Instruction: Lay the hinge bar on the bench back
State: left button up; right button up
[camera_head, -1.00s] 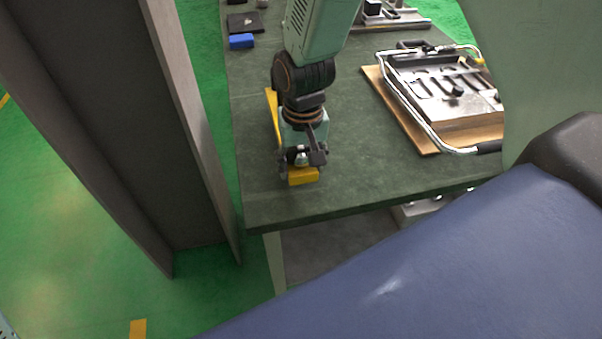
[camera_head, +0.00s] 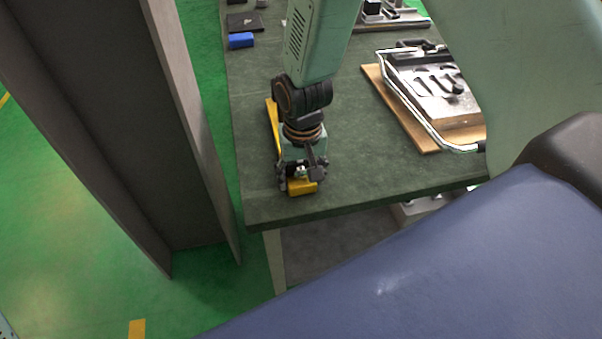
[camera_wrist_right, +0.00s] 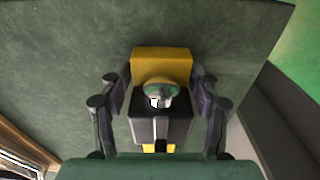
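The hinge bar seems to be the yellow piece under my right gripper (camera_head: 302,172). Its yellow end block (camera_head: 302,187) shows just in front of the fingers, and a long yellow strip (camera_head: 273,125) shows left of the wrist. In the right wrist view, my right gripper (camera_wrist_right: 162,105) has one finger on each side of a black block with a shiny round knob. The yellow block (camera_wrist_right: 160,64) lies beyond it. The fingers look closed on this piece. I cannot tell whether it touches the bench (camera_head: 350,186). My left gripper is not in view.
A grey tray (camera_head: 432,95) with a metal frame sits on a wooden board at the right. A blue block (camera_head: 241,40) and a dark pad (camera_head: 244,22) lie at the far left. A grey upright panel (camera_head: 190,110) stands left of the bench. The bench middle is clear.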

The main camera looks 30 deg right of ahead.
jog(key=shift+o, duration=1.3)
jog(key=shift+r, duration=0.6)
jog(key=r, duration=0.3)
jog(key=r+p, duration=0.1)
jog(key=r, duration=0.3)
jog(key=r+p, duration=0.1)
jog(key=r, duration=0.3)
jog(key=shift+s+a+r, duration=0.1)
jog(key=shift+s+a, duration=0.05)
jog(key=shift+s, duration=0.2)
